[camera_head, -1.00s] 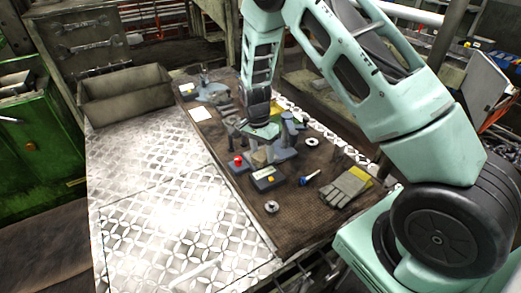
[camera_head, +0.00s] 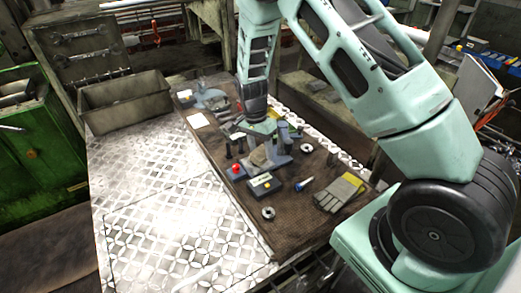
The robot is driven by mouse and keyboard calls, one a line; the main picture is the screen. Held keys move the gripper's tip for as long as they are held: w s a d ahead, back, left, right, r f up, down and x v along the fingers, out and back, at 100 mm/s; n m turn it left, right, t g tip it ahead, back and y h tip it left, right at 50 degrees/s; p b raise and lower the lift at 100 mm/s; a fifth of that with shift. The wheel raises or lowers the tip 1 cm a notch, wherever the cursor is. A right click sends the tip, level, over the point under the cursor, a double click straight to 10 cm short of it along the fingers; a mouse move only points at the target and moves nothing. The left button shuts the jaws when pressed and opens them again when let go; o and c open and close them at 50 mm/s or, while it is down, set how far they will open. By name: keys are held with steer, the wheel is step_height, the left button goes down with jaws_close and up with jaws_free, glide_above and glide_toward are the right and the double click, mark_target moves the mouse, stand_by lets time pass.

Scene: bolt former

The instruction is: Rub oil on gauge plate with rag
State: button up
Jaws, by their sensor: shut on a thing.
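My gripper (camera_head: 262,139) points down over the middle of the dark bench mat. Its jaws are small and partly hidden here, closed on a tan, cloth-like piece (camera_head: 259,156) that looks like the rag. Just beside and below it is a grey metal stand (camera_head: 281,158) with an upright post and a flat base. I cannot tell for certain which flat part is the gauge plate, or whether the rag touches it. Oil cannot be made out.
A grey bin (camera_head: 125,101) stands at back left. The patterned metal top (camera_head: 160,215) is clear.

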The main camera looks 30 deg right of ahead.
mark_target(262, 152)
steer(key=shift+r, duration=0.15)
steer(key=shift+w+r+p, duration=0.1)
steer(key=shift+r+p, duration=1)
steer(key=shift+r, duration=0.35)
steer(key=shift+f, duration=0.1)
